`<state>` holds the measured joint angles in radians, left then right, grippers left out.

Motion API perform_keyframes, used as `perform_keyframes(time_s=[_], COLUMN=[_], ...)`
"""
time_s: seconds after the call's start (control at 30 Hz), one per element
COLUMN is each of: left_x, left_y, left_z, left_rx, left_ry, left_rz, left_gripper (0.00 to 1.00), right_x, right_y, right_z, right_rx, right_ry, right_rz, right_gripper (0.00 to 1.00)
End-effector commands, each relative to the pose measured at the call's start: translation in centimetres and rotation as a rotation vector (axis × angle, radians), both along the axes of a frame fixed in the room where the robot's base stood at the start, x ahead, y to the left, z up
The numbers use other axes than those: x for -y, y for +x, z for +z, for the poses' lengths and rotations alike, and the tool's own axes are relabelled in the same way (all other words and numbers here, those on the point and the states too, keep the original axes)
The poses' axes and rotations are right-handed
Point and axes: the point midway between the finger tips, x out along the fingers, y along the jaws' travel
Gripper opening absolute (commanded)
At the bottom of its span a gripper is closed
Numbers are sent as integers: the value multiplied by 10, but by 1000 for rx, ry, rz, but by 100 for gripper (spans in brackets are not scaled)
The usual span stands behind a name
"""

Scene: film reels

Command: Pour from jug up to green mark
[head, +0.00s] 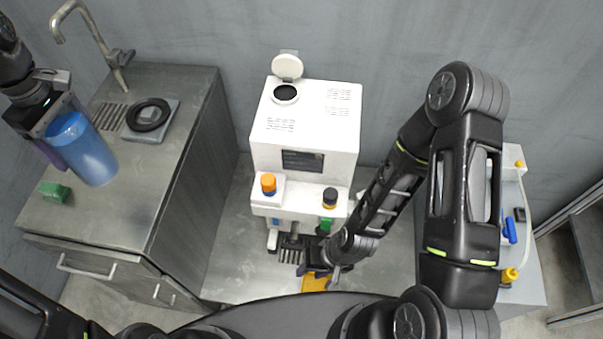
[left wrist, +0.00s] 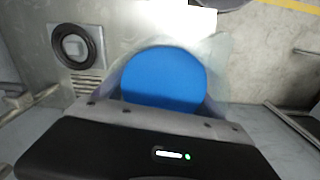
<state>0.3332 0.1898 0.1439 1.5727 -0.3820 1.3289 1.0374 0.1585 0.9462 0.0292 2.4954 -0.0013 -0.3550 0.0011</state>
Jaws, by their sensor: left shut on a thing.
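A clear jug (head: 85,150) with blue liquid is over the left counter in the head view. My left gripper (head: 52,130) is shut on it at its upper left side. In the left wrist view the blue liquid (left wrist: 165,80) shows through the jug's open top. A white machine (head: 305,125) stands in the middle, its round lid raised beside a dark opening (head: 285,93). A small green part (head: 327,225) shows on its front; I cannot tell whether it is the green mark. My right gripper (head: 320,270) is low at the machine's front, its jaws unclear.
The counter (head: 185,120) holds a tap (head: 100,40), a black ring on a plate (head: 148,114) and a green block (head: 55,191). The machine bears an orange cap (head: 268,183) and a black-yellow knob (head: 329,197). A yellow thing (head: 315,284) lies below my right gripper.

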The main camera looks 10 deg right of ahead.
Motion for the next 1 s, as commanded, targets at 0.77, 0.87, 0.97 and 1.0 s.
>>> perform_keyframes(time_s=[0.77,0.87,0.97,1.0], left_x=[0,0,0,0], left_y=[1,1,1,1], left_z=[-47,-49,-48,-48], left_rx=[4,5,5,5], left_ry=[1,1,1,1], left_rz=[0,0,0,0], left_gripper=[6,6,6,6], right_x=[0,0,0,0], right_y=[0,0,0,0], right_z=[4,4,3,3], right_rx=[0,0,0,0], right_ry=[0,0,0,0], right_rz=[0,0,0,0], right_gripper=[36,36,36,36])
